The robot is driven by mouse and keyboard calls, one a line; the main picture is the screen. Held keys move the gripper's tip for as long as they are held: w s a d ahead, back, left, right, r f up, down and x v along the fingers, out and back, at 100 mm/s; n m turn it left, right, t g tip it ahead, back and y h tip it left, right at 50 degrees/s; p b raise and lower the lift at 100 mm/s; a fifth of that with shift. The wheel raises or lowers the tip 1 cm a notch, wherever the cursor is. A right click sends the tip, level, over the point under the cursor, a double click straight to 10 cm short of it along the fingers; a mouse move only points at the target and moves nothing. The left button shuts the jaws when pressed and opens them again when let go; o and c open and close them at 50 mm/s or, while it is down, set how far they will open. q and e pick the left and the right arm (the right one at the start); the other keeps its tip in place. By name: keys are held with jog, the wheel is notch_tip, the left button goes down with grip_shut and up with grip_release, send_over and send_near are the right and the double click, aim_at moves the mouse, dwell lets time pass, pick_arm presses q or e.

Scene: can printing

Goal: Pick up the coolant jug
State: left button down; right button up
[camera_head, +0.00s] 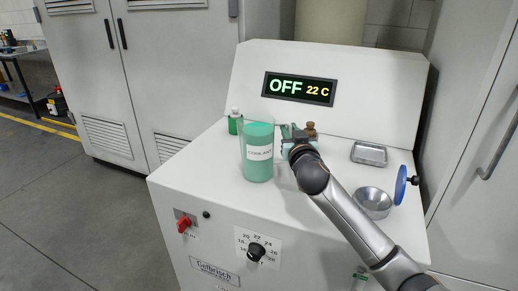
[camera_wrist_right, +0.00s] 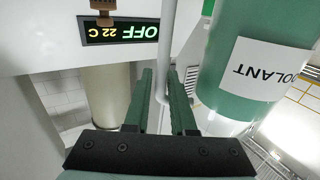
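The coolant jug (camera_head: 258,170) is a green cylinder with a white label, upright on the white machine top. In the right wrist view the jug (camera_wrist_right: 222,90) appears upside down at the right, with a pale upright bar (camera_wrist_right: 169,35) beside it that looks like its handle. My right gripper (camera_head: 290,138) is at the jug's right side. In the wrist view its green fingers (camera_wrist_right: 162,85) stand apart, with the pale bar between them and a gap still showing. My left gripper is not in view.
A small green bottle (camera_head: 235,121) stands behind the jug at left, and a brown bottle (camera_head: 311,130) behind my gripper. A display (camera_head: 299,88) reads OFF 22 C.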

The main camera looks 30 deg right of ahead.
grip_shut()
dwell(0.9)
jog(key=shift+r, duration=0.25)
